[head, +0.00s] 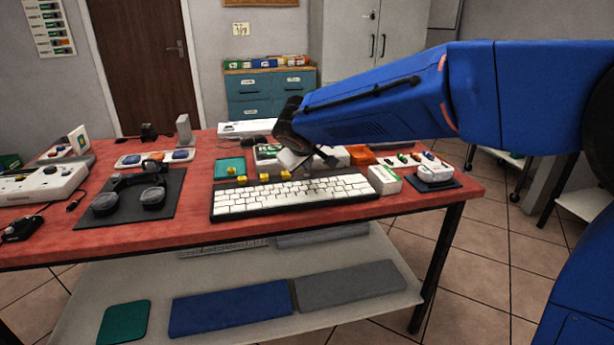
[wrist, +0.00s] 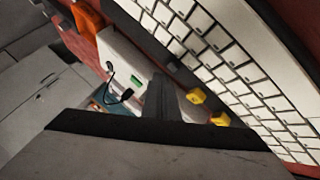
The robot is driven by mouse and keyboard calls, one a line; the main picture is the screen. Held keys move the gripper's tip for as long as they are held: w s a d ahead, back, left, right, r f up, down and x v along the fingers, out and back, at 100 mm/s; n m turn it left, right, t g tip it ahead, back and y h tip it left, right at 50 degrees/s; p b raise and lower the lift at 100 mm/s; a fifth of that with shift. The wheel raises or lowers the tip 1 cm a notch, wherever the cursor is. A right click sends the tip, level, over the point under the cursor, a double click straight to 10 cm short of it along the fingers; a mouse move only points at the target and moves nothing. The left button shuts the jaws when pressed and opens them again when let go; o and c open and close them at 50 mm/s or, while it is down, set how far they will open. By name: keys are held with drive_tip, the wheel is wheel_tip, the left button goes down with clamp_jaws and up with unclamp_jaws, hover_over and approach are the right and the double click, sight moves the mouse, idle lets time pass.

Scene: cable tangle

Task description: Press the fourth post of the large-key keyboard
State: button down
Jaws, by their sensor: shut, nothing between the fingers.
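The large-key keyboard (head: 290,197) lies on the red table, with white keys in a black frame; it also fills the upper right of the wrist view (wrist: 225,55). Three yellow posts (head: 264,178) show along its back edge in the head view. Two yellow posts (wrist: 196,97) show in the wrist view, just right of my fingers. I cannot make out a fourth post; my gripper covers the right part of that edge. My gripper (head: 308,164) is shut and empty, pointing down over the back right of the keyboard. Its dark fingers (wrist: 164,96) are together; contact cannot be told.
A white box (head: 384,179) and a device on a dark pad (head: 436,173) stand right of the keyboard. An orange bin (head: 360,155) is behind. Headphones lie on a black mat (head: 108,210) at the left. A teal pad (head: 229,167) lies behind the keyboard's left end.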

sight(307, 179)
drive_tip(key=shift+f, duration=0.15)
idle(0.6)
drive_tip(key=shift+f, duration=0.3)
drive_tip(key=shift+f, duration=0.3)
idle(0.7)
idle(0.4)
drive_tip(key=shift+r, duration=0.8)
drive_tip(key=shift+r, duration=2.5)
